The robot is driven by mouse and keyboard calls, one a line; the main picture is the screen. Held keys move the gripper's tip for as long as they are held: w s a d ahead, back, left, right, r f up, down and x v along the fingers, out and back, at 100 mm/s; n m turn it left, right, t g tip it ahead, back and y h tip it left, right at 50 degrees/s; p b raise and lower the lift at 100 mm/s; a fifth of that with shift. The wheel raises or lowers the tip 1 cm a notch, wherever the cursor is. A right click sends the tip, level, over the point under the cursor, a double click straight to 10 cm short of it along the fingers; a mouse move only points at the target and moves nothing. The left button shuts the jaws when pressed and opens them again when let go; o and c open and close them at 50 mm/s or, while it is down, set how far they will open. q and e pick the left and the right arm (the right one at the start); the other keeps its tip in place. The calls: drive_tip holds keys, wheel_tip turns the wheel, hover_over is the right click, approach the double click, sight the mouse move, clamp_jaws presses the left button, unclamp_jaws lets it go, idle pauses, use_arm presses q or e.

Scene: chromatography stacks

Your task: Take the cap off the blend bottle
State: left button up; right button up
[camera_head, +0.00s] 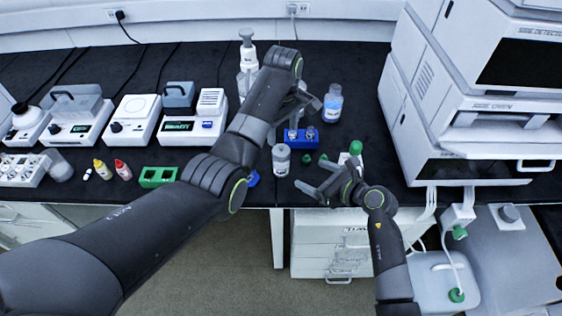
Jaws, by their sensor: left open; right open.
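No label that I can read marks the blend bottle. A clear bottle with blue liquid (332,106) stands upright on the black bench, just right of my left gripper. A small clear jar with a pale lid (281,160) stands near the front edge. A green-topped bottle (355,149) stands behind my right gripper, partly hidden by it. My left gripper (297,112) is open above the blue vial rack, apart from the blue-liquid bottle; my arm partly hides it. My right gripper (318,177) is open near the bench's front edge, its fingers pointing left, with nothing seen between them.
A blue rack (301,140) holds small vials, with small green caps (307,158) in front. A white pump bottle (247,62) stands behind my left arm. Tall white instrument stacks (460,110) block the right. Several small devices (133,118) line the left.

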sight(280, 148)
use_arm(q)
drive_tip(key=shift+w+a+f, duration=0.15)
drive_tip(key=shift+w+a, duration=0.05)
use_arm(e)
drive_tip(key=x, duration=1.4)
drive_tip(key=c, duration=1.4)
use_arm(q)
drive_tip(key=shift+c, duration=1.3)
use_arm(e)
drive_tip(key=shift+c, duration=0.4)
use_arm(q)
drive_tip(key=s+a+r+m+t+h, duration=0.1)
drive_tip(key=s+r+m+t, duration=0.25)
drive_tip(key=m, duration=0.95)
drive_tip(key=shift+g, duration=0.25)
drive_tip(key=x, duration=1.1)
drive_tip(key=shift+w, duration=0.15)
drive_tip(key=shift+c, duration=0.4)
